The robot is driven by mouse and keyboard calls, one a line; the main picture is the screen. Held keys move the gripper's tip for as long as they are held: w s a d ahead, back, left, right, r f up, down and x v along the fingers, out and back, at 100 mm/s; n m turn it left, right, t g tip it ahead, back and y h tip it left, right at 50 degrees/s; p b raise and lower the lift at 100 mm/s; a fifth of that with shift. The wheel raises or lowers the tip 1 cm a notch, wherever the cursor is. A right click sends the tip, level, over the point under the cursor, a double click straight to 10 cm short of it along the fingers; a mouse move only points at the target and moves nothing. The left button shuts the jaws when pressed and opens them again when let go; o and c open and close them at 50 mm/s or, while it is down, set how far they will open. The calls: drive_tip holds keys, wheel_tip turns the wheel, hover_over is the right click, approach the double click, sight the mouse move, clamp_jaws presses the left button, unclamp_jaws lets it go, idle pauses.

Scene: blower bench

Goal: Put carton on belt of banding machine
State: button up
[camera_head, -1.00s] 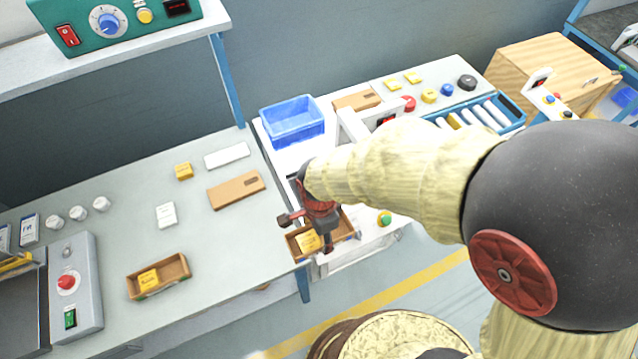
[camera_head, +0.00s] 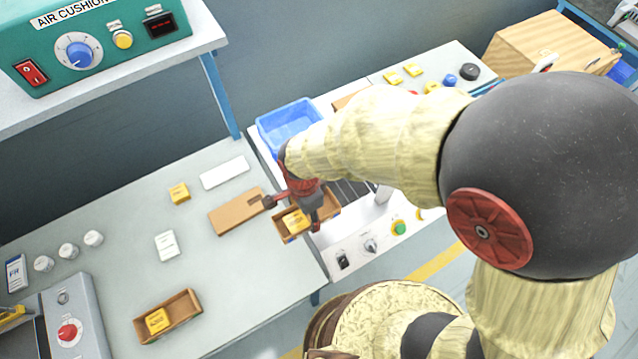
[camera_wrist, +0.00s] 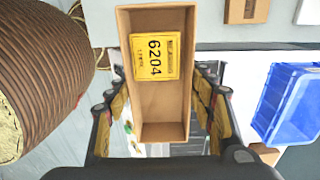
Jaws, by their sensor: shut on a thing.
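My gripper (camera_head: 293,206) is shut on an open brown carton (camera_head: 325,209) with a yellow box inside. In the wrist view the carton (camera_wrist: 163,108) stands between the two finger pads, and the yellow box (camera_wrist: 154,57) reads 6204. The carton is above the left end of the banding machine (camera_head: 372,243), close to the edge of the grey table. The machine's dark belt (camera_head: 352,192) shows in part behind the carton and under my arm. Whether the carton touches the belt I cannot tell.
A blue bin (camera_head: 287,125) stands at the back of the machine. A flat brown carton (camera_head: 238,211), a white box (camera_head: 225,173) and a second open carton (camera_head: 180,318) lie on the grey table (camera_head: 120,220). A wooden box (camera_head: 540,50) stands at the right.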

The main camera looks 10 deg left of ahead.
drive_tip(key=w+d+f, duration=0.1)
drive_tip(key=w+f, duration=0.2)
drive_tip(key=w, duration=0.1)
drive_tip(key=w+d+f+b, duration=0.1)
drive_tip(key=w+f, duration=0.2)
drive_tip(key=w, duration=0.1)
drive_tip(key=w+d+f+b, duration=0.1)
drive_tip(key=w+d+f, duration=0.1)
drive_tip(key=w, duration=0.2)
drive_tip(key=shift+w+d+f, duration=0.1)
drive_tip(key=shift+w+f, duration=0.2)
drive_tip(key=shift+f, duration=0.1)
drive_tip(key=shift+w+d+f+b, duration=0.1)
drive_tip(key=shift+f+b, duration=0.1)
drive_tip(key=shift+f, duration=0.45)
drive_tip(key=shift+w+f+b, duration=0.15)
drive_tip(key=shift+f+b, duration=0.1)
drive_tip(key=shift+f, duration=0.45)
drive_tip(key=shift+w+d+f+b, duration=0.1)
drive_tip(key=shift+f+b, duration=0.1)
drive_tip(key=shift+f, duration=0.45)
drive_tip(key=shift+f, duration=0.15)
drive_tip(key=o, duration=0.9)
drive_tip(key=shift+o, duration=0.6)
